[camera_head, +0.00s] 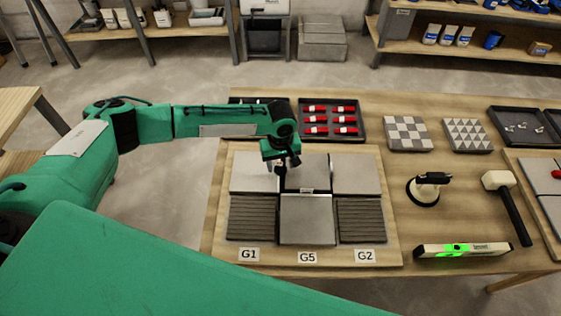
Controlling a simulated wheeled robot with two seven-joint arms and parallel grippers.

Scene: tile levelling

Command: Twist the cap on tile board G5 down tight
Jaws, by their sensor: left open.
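The tile board (395,255) lies on the wooden table, with labels G1, G5 (307,257) and G2 along its front edge. Grey tiles and dark ribbed tiles lie on it in two rows. A plain grey tile (307,222) is behind the G5 label. My left gripper (283,178) points down over the back row, at the joint between the left and middle tiles. It is open; its fingertips are small and dark. I cannot make out a cap on this board; the gripper may hide it. My right gripper is not in view.
Behind the board stands a dark tray (359,134) of red pieces. To the right are patterned tiles (408,133), a suction lifter (424,192), a mallet (507,205) and a green-lit spirit level (463,250). Another board (543,197) with a red piece is at the right edge.

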